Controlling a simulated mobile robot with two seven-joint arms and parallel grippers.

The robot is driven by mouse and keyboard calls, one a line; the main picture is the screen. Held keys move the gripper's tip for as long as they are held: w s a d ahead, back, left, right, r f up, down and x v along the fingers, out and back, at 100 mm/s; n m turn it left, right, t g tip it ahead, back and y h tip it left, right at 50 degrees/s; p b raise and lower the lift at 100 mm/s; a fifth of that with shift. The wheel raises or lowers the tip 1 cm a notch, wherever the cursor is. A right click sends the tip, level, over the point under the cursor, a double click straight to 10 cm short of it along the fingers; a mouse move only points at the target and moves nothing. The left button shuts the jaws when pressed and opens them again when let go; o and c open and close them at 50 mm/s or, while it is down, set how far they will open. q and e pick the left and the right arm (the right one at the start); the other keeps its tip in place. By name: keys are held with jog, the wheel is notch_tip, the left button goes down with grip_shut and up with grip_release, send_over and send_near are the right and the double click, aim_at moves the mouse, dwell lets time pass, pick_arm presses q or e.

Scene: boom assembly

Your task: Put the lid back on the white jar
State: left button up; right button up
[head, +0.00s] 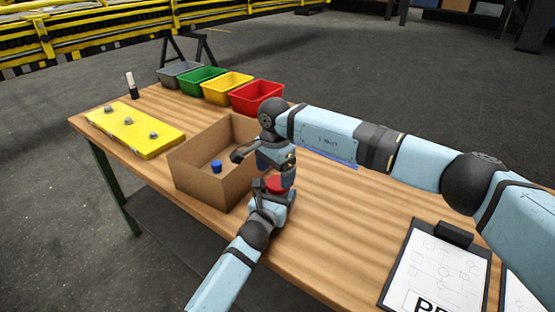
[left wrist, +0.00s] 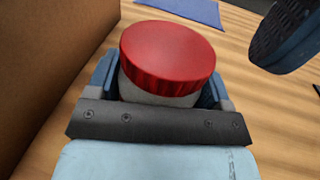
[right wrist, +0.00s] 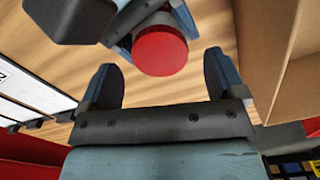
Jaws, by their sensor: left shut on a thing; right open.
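The white jar (left wrist: 165,97) stands upright between the fingers of my left gripper (left wrist: 160,85), which is shut on its body. The red lid (left wrist: 167,55) sits on top of the jar and looks about level; whether it is screwed tight I cannot tell. In the head view the lid (head: 276,183) shows just right of the cardboard box, and the jar's body is mostly hidden by my left gripper (head: 271,192). My right gripper (right wrist: 160,65) is open and empty above the lid, which appears just beyond its fingertips (right wrist: 160,52).
An open cardboard box (head: 205,185) with a blue object (head: 216,166) inside stands close left of the jar. A yellow board (head: 135,130), coloured bins (head: 228,88) and a black-and-white bottle (head: 132,86) are farther back. A clipboard (head: 437,270) lies front right. A blue sheet (left wrist: 190,8) lies beyond the jar.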

aim_at(277, 183)
jog(key=r+n, duration=0.1)
jog(key=n, duration=0.1)
jog(key=r+n, duration=0.3)
jog(key=n, duration=0.2)
jog(key=shift+d+r, duration=0.15)
jog(key=shift+d, duration=0.15)
jog(key=shift+w+f, duration=0.1)
jog(key=shift+f, duration=3.9)
jog(key=c, duration=0.9)
jog(key=m, duration=0.6)
jog(key=shift+m, duration=0.4)
jog(key=shift+c, duration=0.2)
